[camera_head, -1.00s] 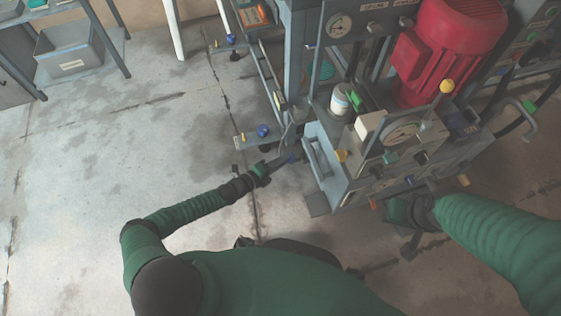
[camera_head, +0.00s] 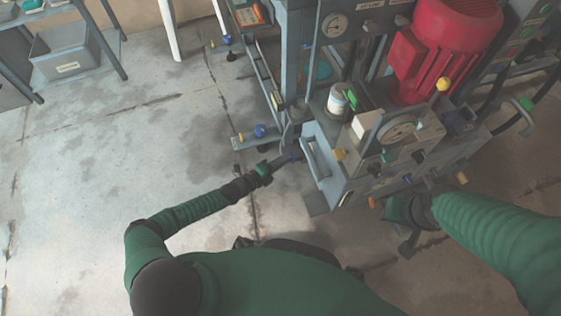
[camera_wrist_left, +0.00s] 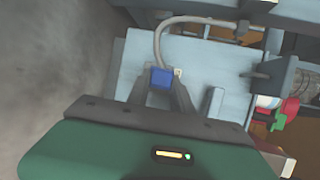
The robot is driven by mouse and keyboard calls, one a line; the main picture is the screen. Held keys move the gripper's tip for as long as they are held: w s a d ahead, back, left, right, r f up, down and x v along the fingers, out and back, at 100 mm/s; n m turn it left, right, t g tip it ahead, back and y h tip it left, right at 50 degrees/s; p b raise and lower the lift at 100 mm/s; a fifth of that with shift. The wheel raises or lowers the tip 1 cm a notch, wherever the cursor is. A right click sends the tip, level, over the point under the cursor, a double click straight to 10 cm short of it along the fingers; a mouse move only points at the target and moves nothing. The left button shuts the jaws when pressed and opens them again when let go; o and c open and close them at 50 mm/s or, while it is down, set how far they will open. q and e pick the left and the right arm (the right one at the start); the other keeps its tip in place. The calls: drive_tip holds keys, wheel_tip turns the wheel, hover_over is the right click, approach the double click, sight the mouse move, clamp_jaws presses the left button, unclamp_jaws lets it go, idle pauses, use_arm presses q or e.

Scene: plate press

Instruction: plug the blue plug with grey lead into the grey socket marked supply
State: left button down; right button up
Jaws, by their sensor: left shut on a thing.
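My left gripper (camera_head: 291,157) is low at the left side of the press, near its grey handle. In the left wrist view the gripper (camera_wrist_left: 163,86) is shut on the blue plug (camera_wrist_left: 161,77), which sits between the fingertips. The grey lead (camera_wrist_left: 158,40) rises from the plug and bends to the right over a pale blue-grey panel (camera_wrist_left: 210,60). I cannot make out the grey socket marked supply; no label is readable there. My right gripper (camera_head: 408,240) is below the press front, dark and small, and its jaws cannot be made out.
The press front carries a gauge (camera_head: 398,130), several coloured knobs and a grey handle (camera_head: 314,157). A red motor (camera_head: 435,50) stands on top. A small shelf with a blue knob (camera_head: 260,130) juts out left of the press.

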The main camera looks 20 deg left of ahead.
use_arm(q)
drive_tip(key=shift+w+d, duration=0.1)
drive_tip(key=shift+d, duration=0.1)
drive_tip(key=shift+w+d+f, duration=0.1)
drive_tip(key=shift+w+d, duration=0.05)
drive_tip(key=shift+d, duration=0.15)
drive_tip(key=shift+w+d+f, duration=0.2)
drive_tip(key=shift+w+d, duration=0.15)
drive_tip(key=shift+d, duration=0.1)
drive_tip(key=c, duration=1.1)
unclamp_jaws()
drive_tip(key=shift+o, duration=0.2)
